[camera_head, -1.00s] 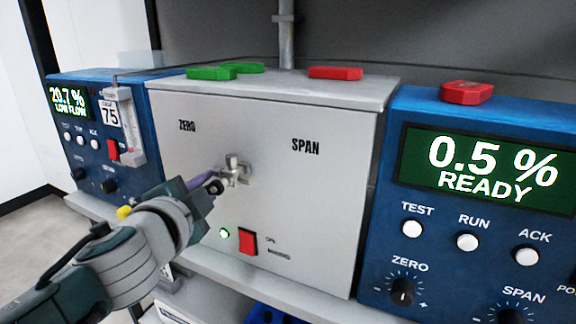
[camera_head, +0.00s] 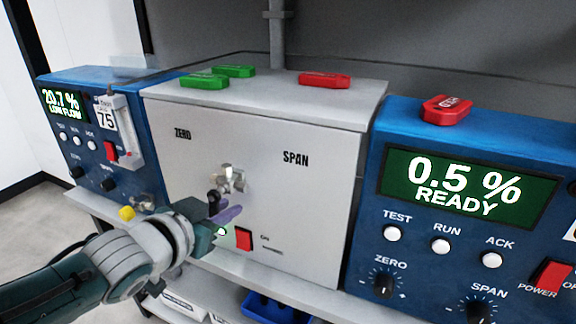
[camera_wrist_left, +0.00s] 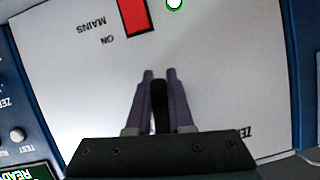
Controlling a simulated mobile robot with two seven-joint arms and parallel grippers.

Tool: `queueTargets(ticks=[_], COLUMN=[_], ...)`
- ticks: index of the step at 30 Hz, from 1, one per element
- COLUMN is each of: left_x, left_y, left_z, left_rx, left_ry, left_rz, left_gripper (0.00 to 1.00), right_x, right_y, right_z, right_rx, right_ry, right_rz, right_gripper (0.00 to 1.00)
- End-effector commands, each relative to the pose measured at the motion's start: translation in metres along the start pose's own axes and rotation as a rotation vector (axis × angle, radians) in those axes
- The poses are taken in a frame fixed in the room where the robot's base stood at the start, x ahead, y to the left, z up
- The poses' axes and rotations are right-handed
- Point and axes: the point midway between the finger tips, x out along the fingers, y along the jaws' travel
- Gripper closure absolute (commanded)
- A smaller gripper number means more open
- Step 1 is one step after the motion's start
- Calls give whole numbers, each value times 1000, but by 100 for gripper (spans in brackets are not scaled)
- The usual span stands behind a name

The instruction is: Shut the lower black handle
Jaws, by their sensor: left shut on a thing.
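The grey panel box (camera_head: 300,215) carries a silver valve fitting (camera_head: 230,178) between the ZERO and SPAN labels. A short black handle (camera_head: 213,197) shows just below left of the fitting. My left gripper (camera_head: 226,216) has purple fingers and is just below the fitting, in front of the panel. In the left wrist view its fingers (camera_wrist_left: 161,90) are closed on the black handle (camera_wrist_left: 160,95), which shows between them. Whether the handle is fully turned is hidden by the gripper. My right gripper is in neither view.
A red mains switch (camera_head: 243,239) and a lit green lamp (camera_head: 221,231) sit close to my left gripper. Blue analysers flank the box, one left (camera_head: 88,178) and one right (camera_head: 400,120). Green tags (camera_head: 204,81) and a red tag (camera_head: 325,79) lie on top.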

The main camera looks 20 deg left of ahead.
Motion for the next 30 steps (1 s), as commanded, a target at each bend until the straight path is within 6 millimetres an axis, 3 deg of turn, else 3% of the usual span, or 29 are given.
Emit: queueTargets(ticks=[12,27,28,30], left_x=[0,0,0,0], left_y=[8,10,10,10], left_z=[-2,-2,-2,-2], left_rx=[-152,-166,-166,-166], left_ry=[3,3,3,3], left_rz=[63,70,70,70], left_gripper=[100,100,78,70], right_x=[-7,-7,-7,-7], right_y=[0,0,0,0], right_z=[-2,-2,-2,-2], right_rx=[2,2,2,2], right_ry=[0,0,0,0], right_rz=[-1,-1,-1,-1], right_gripper=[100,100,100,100])
